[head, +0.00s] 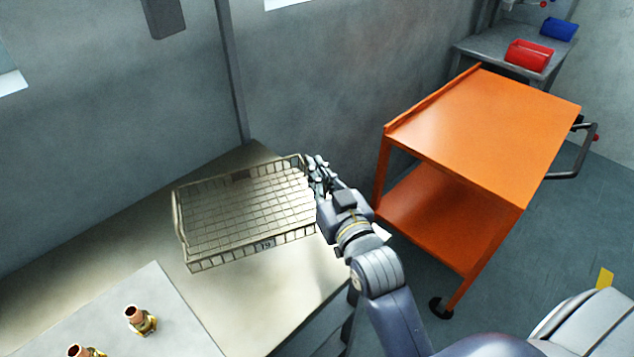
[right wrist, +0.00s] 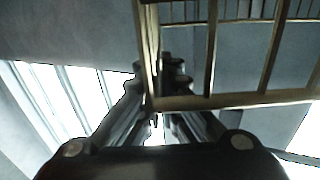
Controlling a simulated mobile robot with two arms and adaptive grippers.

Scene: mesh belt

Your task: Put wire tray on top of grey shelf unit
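The wire tray (head: 245,210) is a shallow, brass-coloured mesh basket with a small label on its front side. It appears at the right part of the pale worktop; whether it touches the top is hard to tell. My right gripper (head: 316,172) is at the tray's right end, near the far corner. In the right wrist view its fingers (right wrist: 160,75) close in around a bar of the tray's frame (right wrist: 235,100). A grey stand (head: 497,42) with a shelf-like top is at the back right; I cannot tell whether it is the grey shelf unit. My left gripper is out of view.
An orange two-level cart (head: 485,125) stands right of the worktop (head: 110,235), its top empty. A red bin (head: 529,56) and a blue bin (head: 559,29) sit on the grey stand. Brass fittings (head: 140,318) lie on a pale board (head: 165,300) at front left. A wall post rises behind the tray.

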